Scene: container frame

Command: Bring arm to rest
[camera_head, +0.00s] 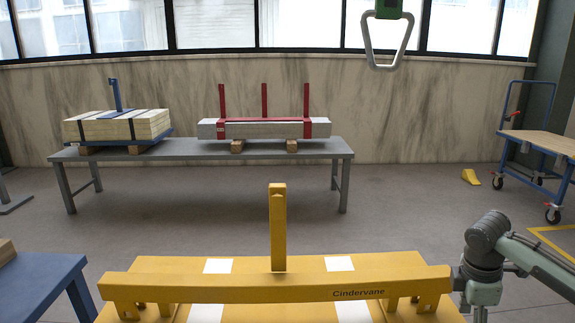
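My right arm (535,262) comes in from the right. Its grey-green link runs to a dark grey joint (487,238), and a lower section drops out of the frame at the bottom. This part of the arm is close beside the right end of the yellow beam (240,290); I cannot tell whether they touch. I make out no fingers of my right gripper. My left arm and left gripper are not in view. The yellow beam is marked "Cindervane" and has an upright yellow post (278,228) behind it.
A grey table (200,150) bears a strapped timber stack (118,125) and grey beams in a red frame (265,128). A hook ring (387,45) hangs at the top. A blue trolley (545,140) stands right, a blue table (40,285) lower left.

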